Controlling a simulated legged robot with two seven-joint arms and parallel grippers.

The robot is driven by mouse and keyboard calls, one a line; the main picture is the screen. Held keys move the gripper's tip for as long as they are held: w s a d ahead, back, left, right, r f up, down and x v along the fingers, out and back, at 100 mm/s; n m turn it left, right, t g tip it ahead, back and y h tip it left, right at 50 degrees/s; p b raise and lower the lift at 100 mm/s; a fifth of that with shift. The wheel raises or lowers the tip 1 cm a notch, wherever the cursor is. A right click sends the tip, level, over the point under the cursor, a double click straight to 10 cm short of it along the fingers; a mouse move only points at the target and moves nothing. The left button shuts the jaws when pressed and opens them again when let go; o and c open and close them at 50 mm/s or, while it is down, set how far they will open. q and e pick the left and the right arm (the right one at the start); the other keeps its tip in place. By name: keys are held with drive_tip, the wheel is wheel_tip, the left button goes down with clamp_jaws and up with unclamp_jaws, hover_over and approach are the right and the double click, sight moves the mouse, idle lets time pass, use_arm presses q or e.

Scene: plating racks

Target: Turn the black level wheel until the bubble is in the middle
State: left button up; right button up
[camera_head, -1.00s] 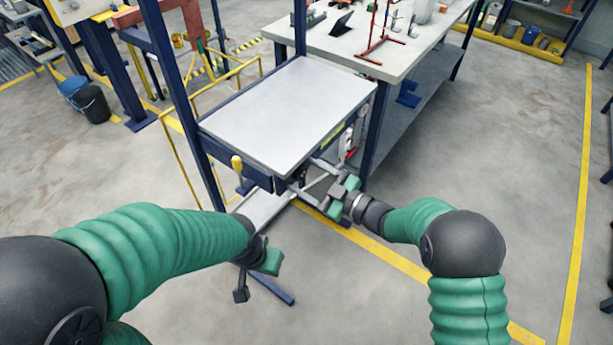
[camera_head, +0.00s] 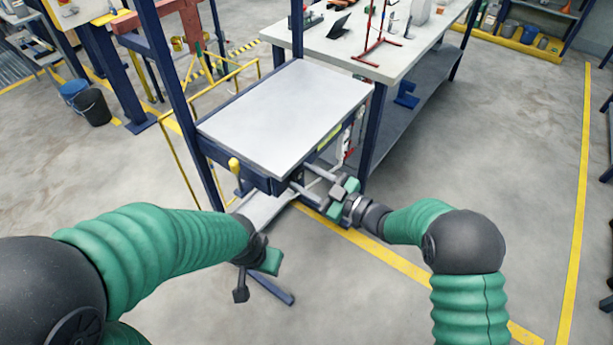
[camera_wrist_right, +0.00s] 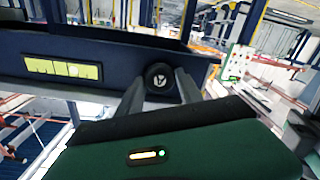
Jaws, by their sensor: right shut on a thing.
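The black level wheel (camera_wrist_right: 160,80) sits on the front face of a dark blue beam in the right wrist view. The two grey fingers of my right gripper (camera_wrist_right: 162,92) are closed around it, one on each side. In the head view my right gripper (camera_head: 306,183) is at the near right corner of the platform, and the wheel is hidden there. The yellow-green level vial (camera_wrist_right: 62,70) is left of the wheel. A pale round spot, likely the bubble, shows a little right of its middle. My left gripper (camera_head: 256,278) hangs low, away from the platform; its jaw opening is unclear.
The grey-topped platform (camera_head: 285,115) stands between dark blue posts. The floor to the right is clear.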

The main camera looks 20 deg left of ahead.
drive_tip(key=m+p, duration=0.2)
drive_tip(key=m, duration=0.1)
drive_tip(key=shift+r+p, duration=0.35)
drive_tip(key=shift+r, duration=0.05)
drive_tip(key=m+p, duration=0.2)
drive_tip(key=m, duration=0.1)
drive_tip(key=shift+w+m, duration=0.1)
drive_tip(key=shift+m, duration=0.3)
drive_tip(key=m+p, duration=0.2)
drive_tip(key=m, duration=0.1)
drive_tip(key=shift+m, duration=0.3)
drive_tip(key=shift+w+f+m+p, duration=0.1)
drive_tip(key=shift+m+p, duration=0.4)
drive_tip(key=shift+m, duration=1.1)
